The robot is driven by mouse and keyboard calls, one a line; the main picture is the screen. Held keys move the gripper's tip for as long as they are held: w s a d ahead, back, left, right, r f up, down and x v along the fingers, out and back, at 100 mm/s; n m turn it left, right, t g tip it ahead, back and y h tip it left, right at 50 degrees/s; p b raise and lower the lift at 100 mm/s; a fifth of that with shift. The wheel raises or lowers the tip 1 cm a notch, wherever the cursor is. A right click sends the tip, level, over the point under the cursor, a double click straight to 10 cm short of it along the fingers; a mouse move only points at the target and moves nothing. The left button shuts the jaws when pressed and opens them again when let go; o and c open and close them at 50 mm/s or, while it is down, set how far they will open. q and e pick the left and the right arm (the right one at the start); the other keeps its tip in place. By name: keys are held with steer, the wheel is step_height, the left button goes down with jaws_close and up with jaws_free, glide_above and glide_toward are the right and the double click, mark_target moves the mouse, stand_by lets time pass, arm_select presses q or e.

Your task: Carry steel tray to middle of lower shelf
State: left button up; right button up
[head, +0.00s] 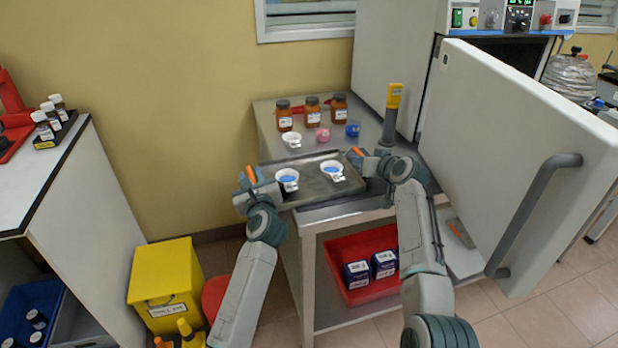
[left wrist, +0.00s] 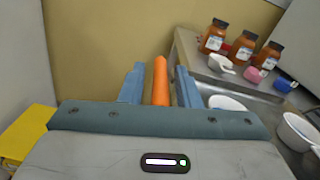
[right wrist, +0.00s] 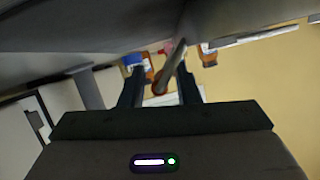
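The steel tray (head: 313,192) lies on the top of a steel trolley, carrying two white cups (head: 288,178) with blue contents. It has an orange grip at each end. My left gripper (head: 250,180) is at the tray's left end. In the left wrist view the orange grip (left wrist: 160,85) stands between its fingers, with gaps on both sides. My right gripper (head: 368,160) is at the tray's right end. In the right wrist view its fingers are apart, with an orange-tipped grey bar (right wrist: 169,67) between them. Contact there is unclear.
Brown bottles (head: 312,116) and small cups stand behind the tray. A red bin (head: 363,290) with blue boxes sits on the trolley's lower level. A large open door (head: 530,140) with a handle stands at the right. A yellow bin (head: 166,280) is on the floor at left.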

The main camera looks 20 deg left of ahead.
arm_select(q)
jaws_close()
arm_select(e)
jaws_close()
arm_select(q)
steer(key=shift+r, duration=0.15)
arm_select(e)
steer(key=shift+r, duration=0.15)
